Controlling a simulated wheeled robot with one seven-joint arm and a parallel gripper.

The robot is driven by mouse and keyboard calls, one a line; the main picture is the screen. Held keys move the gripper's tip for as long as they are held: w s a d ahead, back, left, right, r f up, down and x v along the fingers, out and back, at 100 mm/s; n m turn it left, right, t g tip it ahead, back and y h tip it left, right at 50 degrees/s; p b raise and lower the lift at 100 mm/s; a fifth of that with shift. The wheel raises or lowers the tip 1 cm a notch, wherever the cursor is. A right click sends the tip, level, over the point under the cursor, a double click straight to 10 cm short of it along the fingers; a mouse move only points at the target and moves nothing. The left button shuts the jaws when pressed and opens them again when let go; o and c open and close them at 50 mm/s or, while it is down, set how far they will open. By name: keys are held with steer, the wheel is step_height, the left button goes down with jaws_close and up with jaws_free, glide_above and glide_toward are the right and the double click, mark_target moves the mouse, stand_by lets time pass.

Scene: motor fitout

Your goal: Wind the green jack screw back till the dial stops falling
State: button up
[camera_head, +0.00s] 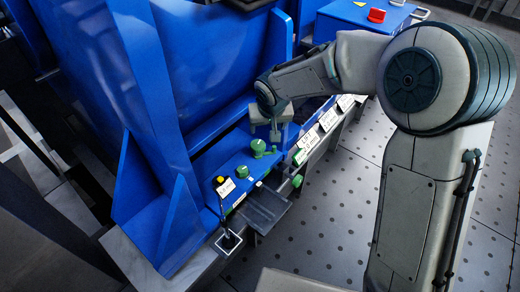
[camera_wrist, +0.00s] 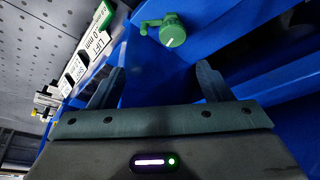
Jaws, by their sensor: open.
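Several green parts sit by the low blue block. One is a green knob with a side handle (camera_head: 260,147) on top of the block. A second green round knob (camera_head: 241,171) is nearer, and a third green knob (camera_head: 297,181) is at the block's right side. I cannot tell for sure which is the jack screw. My gripper (camera_head: 275,132) is above and just beyond the handled knob, apart from it. In the wrist view, my open, empty gripper (camera_wrist: 158,76) has a green crank (camera_wrist: 172,30) beyond its fingertips. No dial is clearly readable.
White label plates (camera_head: 307,139) line the block's right edge; a LIFT plate (camera_wrist: 97,42) shows in the wrist view. A yellow-topped part (camera_head: 220,180) and a dark flat plate (camera_head: 266,207) are nearer. A tall blue frame (camera_head: 150,100) stands left. Dotted floor is clear right.

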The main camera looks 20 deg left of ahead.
mark_target(258, 145)
steer(key=shift+y, duration=0.3)
steer(key=b+x, duration=0.1)
steer(key=x, duration=0.4)
steer(key=a+b+x, duration=0.1)
steer(key=b+x, duration=0.1)
steer(key=x, duration=0.3)
steer(key=b+x, duration=0.2)
steer(key=x, duration=0.3)
steer(key=shift+s+a+f, duration=0.1)
steer(key=shift+a+f, duration=0.15)
steer(key=shift+a, duration=0.2)
steer(key=c, duration=1)
